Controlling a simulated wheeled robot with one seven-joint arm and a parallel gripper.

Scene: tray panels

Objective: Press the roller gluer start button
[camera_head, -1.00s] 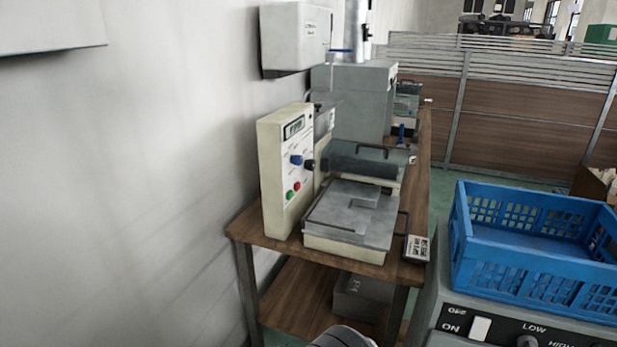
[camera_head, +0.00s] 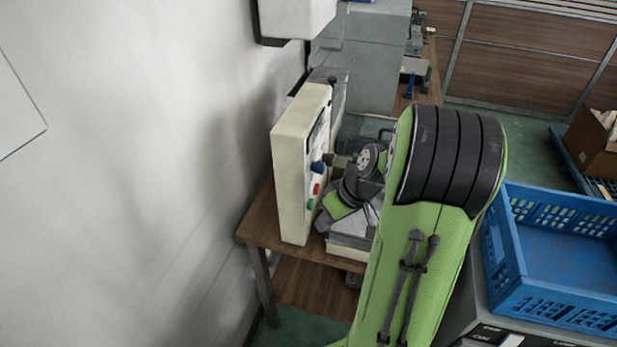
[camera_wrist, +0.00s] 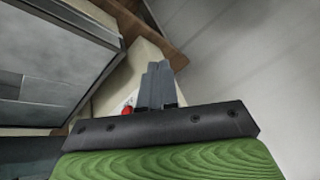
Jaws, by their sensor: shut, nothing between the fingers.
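The roller gluer (camera_head: 297,170) is a cream machine on a wooden table against the wall. Its front panel, seen at a steep angle, carries a blue knob (camera_head: 317,168), a red button (camera_head: 316,188) and a green button (camera_head: 311,204). In the wrist view the shut fingers of my gripper (camera_wrist: 158,70) extend over the cream panel, just beside the red button (camera_wrist: 127,110). The green button is not visible there; the fingers may hide it. In the head view my gripper is low beside the panel, partly hidden by my arm. Contact cannot be told.
The gluer's metal bed (camera_wrist: 55,65) lies close to the left of the fingers in the wrist view. A blue crate (camera_head: 560,255) stands at the right. A white wall box (camera_head: 293,18) hangs above the gluer. The wall is close on the left.

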